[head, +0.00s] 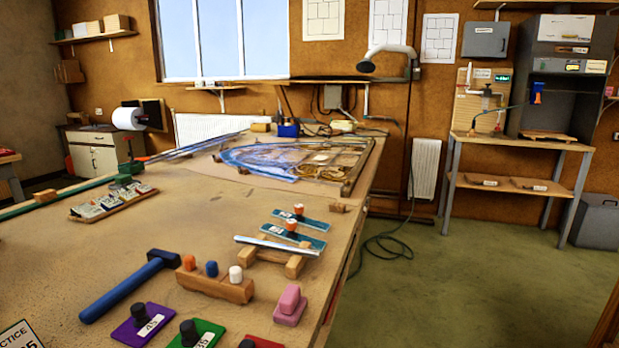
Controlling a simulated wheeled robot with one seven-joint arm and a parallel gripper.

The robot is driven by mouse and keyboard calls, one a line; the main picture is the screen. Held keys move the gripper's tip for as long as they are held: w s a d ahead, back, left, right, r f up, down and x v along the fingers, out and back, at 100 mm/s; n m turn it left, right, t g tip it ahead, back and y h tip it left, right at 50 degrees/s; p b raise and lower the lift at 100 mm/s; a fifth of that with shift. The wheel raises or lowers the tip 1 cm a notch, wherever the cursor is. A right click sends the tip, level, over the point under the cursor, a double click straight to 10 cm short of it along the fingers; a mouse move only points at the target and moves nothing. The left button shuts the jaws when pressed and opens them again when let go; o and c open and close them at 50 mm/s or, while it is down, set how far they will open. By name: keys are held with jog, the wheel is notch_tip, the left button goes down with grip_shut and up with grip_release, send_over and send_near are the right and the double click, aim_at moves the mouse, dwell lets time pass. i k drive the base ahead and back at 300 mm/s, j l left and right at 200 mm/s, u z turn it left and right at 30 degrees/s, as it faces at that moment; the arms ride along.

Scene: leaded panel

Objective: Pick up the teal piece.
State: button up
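Two long flat teal pieces lie side by side near the right edge of the workbench, each with an upright orange-and-white knob. The farther teal piece (314,225) and the nearer teal piece (316,243) both lie flat on the bench top. The frame does not tell which of them the task means. The nearer one lies just behind a silver strip resting on wooden blocks. My gripper is not in view.
The silver strip (275,244) lies in front. A wooden block (230,291) with coloured caps, a blue hammer (130,287), a pink block (290,304) and purple (128,331) and green (208,329) knobbed pieces stand nearer. The leaded panel (270,160) lies behind. The right bench edge is close.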

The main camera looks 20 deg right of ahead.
aim_at(289, 234)
jog(key=i+l+u, duration=0.1)
jog(key=i+l, duration=0.5)
jog(key=i+l+u, duration=0.15)
jog(key=i+l, duration=0.45)
jog(key=i+l+u, duration=0.1)
jog(key=i+l, duration=0.45)
jog(key=l, duration=0.25)
